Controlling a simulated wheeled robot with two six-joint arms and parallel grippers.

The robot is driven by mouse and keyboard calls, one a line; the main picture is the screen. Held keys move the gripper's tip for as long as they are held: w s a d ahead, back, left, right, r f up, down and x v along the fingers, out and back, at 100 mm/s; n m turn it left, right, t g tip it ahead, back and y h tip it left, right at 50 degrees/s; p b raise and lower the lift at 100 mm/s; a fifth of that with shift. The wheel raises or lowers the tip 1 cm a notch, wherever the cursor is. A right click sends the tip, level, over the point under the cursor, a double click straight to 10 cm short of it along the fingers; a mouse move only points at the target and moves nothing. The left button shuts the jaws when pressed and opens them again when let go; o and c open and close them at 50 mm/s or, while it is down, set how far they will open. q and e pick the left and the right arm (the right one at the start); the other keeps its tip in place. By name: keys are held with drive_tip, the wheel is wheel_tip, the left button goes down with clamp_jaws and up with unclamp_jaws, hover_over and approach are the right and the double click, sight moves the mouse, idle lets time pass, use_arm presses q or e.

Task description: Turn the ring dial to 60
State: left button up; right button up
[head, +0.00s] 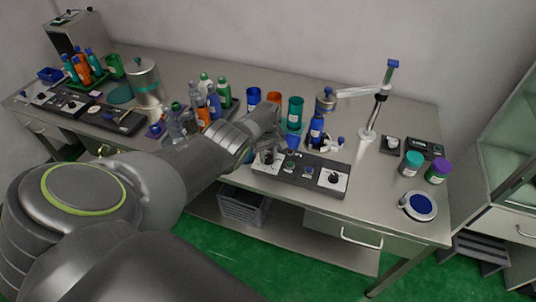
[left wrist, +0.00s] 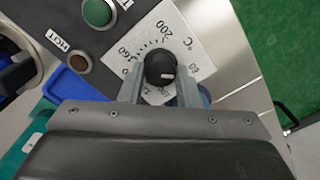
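In the left wrist view a round black dial knob (left wrist: 160,69) stands on a white plate (left wrist: 198,49) printed with a °C scale. A white mark on the knob points toward the lower right of the picture. My left gripper (left wrist: 161,88) has one finger on each side of the knob, close against it, and appears shut on it. In the head view my left gripper (head: 268,150) is over the left end of the dark control panel (head: 315,166), and its knob is mostly hidden. A second knob (head: 333,179) sits on a white plate at the panel's right end. My right gripper is not in view.
Beside the dial are a green button (left wrist: 98,12) and a brown button (left wrist: 80,62) near a "HOT" label. Bottles and cups, such as a teal cup (head: 295,112), stand behind the panel. Jars (head: 411,163) stand to the right.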

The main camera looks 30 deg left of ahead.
use_arm(q)
drive_tip(key=o, duration=0.5)
drive_tip(key=shift+c, duration=0.2)
drive_tip(key=shift+r+p, duration=0.4)
drive_tip(key=shift+r, duration=0.05)
wheel_tip(320, 180, up, 8)
drive_tip(key=r+p, duration=0.1)
drive_tip(key=p, duration=0.3)
wheel_tip(320, 180, up, 8)
hover_over(268, 156)
drive_tip(key=shift+f+b, duration=0.2)
drive_tip(key=shift+b, duration=0.1)
drive_tip(key=shift+f, duration=0.1)
